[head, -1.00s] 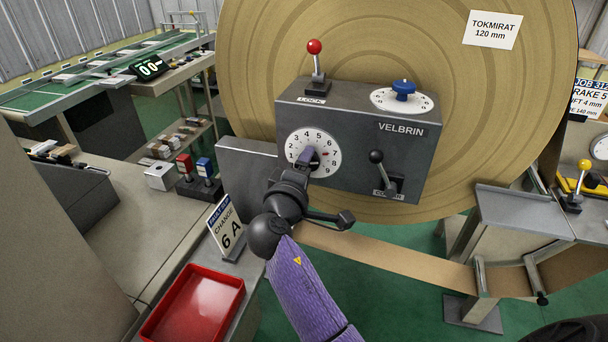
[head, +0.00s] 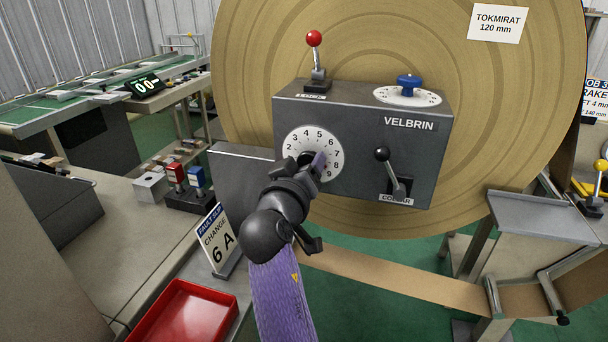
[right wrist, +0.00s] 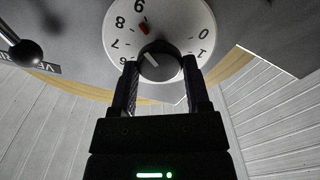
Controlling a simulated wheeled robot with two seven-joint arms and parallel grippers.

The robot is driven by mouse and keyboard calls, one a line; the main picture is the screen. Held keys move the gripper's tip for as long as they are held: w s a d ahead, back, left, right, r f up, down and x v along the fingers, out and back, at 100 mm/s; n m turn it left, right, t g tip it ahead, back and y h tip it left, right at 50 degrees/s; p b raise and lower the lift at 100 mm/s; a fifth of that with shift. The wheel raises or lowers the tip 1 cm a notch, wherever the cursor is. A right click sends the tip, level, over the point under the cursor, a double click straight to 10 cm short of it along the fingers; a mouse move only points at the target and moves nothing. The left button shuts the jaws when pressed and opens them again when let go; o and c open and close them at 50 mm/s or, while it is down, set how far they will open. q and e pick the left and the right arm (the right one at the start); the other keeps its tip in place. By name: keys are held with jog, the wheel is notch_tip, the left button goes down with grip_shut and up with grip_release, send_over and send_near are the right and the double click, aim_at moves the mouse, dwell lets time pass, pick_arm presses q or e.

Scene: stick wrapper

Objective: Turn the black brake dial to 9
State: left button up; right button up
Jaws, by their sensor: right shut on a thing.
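The black brake dial knob (right wrist: 160,66) sits in the middle of a white numbered dial plate (head: 296,145) on the front of the grey VELBRIN box. My right gripper (right wrist: 161,80) is shut on the knob, one finger on each side. In the head view the right gripper (head: 313,162) hides most of the knob. In the right wrist view the plate looks turned over; a red mark (right wrist: 143,28) lies between the 8 and the 9, and the knob's short white line points up-left. My left gripper is not in view.
A red-knobbed lever (head: 314,58) and a blue knob (head: 409,84) top the box. A black-knobbed lever (head: 390,168) is right of the dial. Below left are a CHANGE 6 A sign (head: 218,240) and a red tray (head: 187,312). The large brown roll (head: 490,130) stands behind.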

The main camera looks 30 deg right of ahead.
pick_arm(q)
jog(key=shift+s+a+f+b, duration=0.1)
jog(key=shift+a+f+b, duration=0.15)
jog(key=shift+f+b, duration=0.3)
pick_arm(e)
jog(key=shift+f+m, duration=0.15)
jog(key=shift+m, duration=0.65)
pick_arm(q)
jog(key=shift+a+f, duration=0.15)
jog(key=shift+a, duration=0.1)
pick_arm(e)
jog(key=o, duration=1.2)
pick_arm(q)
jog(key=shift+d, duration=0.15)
pick_arm(e)
jog(key=shift+o, duration=0.3)
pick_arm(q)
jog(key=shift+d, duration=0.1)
